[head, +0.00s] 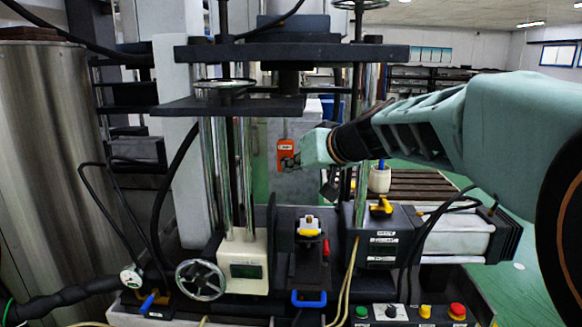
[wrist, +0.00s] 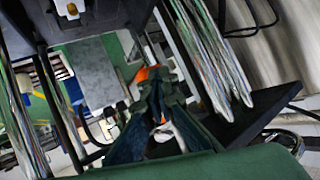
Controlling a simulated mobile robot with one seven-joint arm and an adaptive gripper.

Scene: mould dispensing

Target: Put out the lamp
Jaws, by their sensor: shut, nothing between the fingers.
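My gripper (head: 306,155) is in the middle of the head view, in the gap between the upright columns of the press-like machine. It is shut and holds nothing; its fingers also show closed together in the wrist view (wrist: 161,95). An orange-red part (head: 286,152) is just left of the fingertips in the head view; I cannot tell whether they touch. On the front control panel are a yellow round cap (head: 425,311), a green button (head: 362,311), a black knob (head: 391,311) and a red button (head: 457,311). I cannot tell which is the lamp or whether any is lit.
Dark horizontal plates (head: 290,53) and shiny columns (head: 360,150) stand close around my gripper. A handwheel (head: 200,279) and a small block with a blue handle (head: 309,299) are low in front.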

